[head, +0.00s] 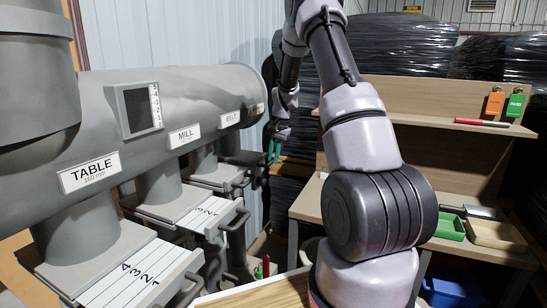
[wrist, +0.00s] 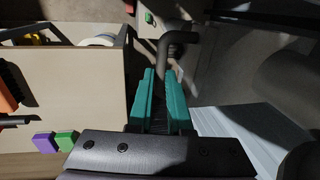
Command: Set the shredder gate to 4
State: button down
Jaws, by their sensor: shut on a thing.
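My gripper (head: 273,152) with teal fingers is at the far end of the grey duct. In the wrist view the fingers (wrist: 160,90) are closed around the lower end of a dark bent handle (wrist: 178,42). I take it to be a gate handle, but no label for it shows. No label reading shredder is visible in either view. The readable labels on the duct are TABLE (head: 90,172), MILL (head: 184,135) and BELT (head: 230,119). The number at which the held gate stands cannot be read.
The near gates have white numbered plates (head: 130,280) and protruding handles. A wooden workbench (head: 300,205) with a green tray (head: 447,226) stands at the right. In the wrist view a box or cabinet (wrist: 95,85) is left of the fingers, with purple (wrist: 43,142) and green blocks.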

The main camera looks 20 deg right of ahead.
jog(key=s+d, duration=0.8)
jog(key=shift+s+d, duration=0.4)
jog(key=c, duration=0.8)
grip_release()
jog(key=shift+s+d, duration=0.1)
jog(key=shift+c, duration=0.2)
notch_tip(320, 180, up, 11)
jog(key=s+d, duration=0.1)
jog(key=shift+s+d+f, duration=0.2)
